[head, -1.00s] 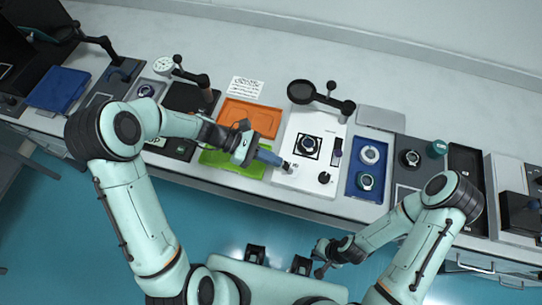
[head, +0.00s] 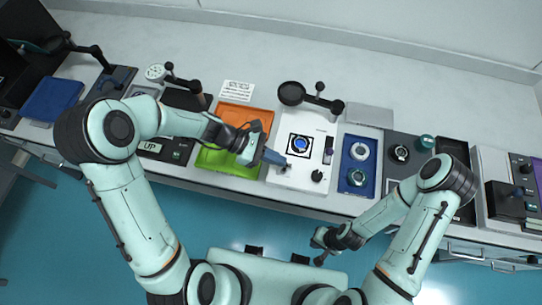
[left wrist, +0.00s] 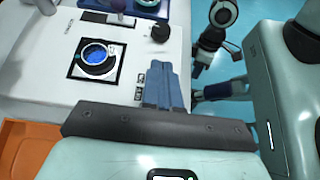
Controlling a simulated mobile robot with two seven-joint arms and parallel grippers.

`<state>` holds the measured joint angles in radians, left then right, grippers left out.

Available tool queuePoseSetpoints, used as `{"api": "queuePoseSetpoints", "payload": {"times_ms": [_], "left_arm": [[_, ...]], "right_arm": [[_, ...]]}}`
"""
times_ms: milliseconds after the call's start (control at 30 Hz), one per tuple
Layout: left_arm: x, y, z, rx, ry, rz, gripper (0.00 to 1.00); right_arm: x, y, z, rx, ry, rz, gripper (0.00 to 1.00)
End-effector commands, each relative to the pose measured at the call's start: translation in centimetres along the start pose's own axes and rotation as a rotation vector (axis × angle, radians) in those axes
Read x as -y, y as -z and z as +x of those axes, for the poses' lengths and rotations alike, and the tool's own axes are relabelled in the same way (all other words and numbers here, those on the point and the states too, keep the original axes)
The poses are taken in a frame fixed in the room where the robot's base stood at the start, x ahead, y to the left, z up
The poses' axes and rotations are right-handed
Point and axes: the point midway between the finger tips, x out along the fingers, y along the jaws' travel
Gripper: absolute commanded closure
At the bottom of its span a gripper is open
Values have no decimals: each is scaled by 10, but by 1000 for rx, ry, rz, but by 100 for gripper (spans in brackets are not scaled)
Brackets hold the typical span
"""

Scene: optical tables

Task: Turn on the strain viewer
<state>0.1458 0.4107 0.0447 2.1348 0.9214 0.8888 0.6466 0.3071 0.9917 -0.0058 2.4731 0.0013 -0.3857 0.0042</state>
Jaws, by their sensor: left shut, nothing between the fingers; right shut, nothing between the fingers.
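The strain viewer (head: 297,181) is a white box in the middle of the bench, with a round window (head: 299,145) in a black square frame. The window glows blue, and it also glows in the left wrist view (left wrist: 95,54). A black knob (head: 317,176) is near its front right. My left gripper (head: 281,163) is shut and empty at the viewer's front left. Its fingers (left wrist: 162,72) hide part of the top; I cannot tell whether they touch it. My right gripper (head: 319,259) is shut and empty, low in front of the bench.
A green tray (head: 228,164) and an orange tray (head: 240,115) are left of the viewer. A blue tray (head: 362,134) with ring-shaped parts is to the right. A dark disc on an arm (head: 291,93) stands over the viewer's back. The floor in front is clear.

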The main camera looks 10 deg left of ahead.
Motion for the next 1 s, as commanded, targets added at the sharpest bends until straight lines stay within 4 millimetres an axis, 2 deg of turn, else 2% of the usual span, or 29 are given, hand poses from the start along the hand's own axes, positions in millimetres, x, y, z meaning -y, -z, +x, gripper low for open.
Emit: {"api": "queuePoseSetpoints", "payload": {"times_ms": [333,733,1000], "left_arm": [[0,-5,4,0,-1,0,100],[-1,-18,-4,0,-2,1,100],[0,-18,-4,0,-1,-1,100]], "right_arm": [[0,0,0,0,0,0,100],[7,7,-12,-10,3,-4,100],[7,7,-12,-10,3,-4,100]]}}
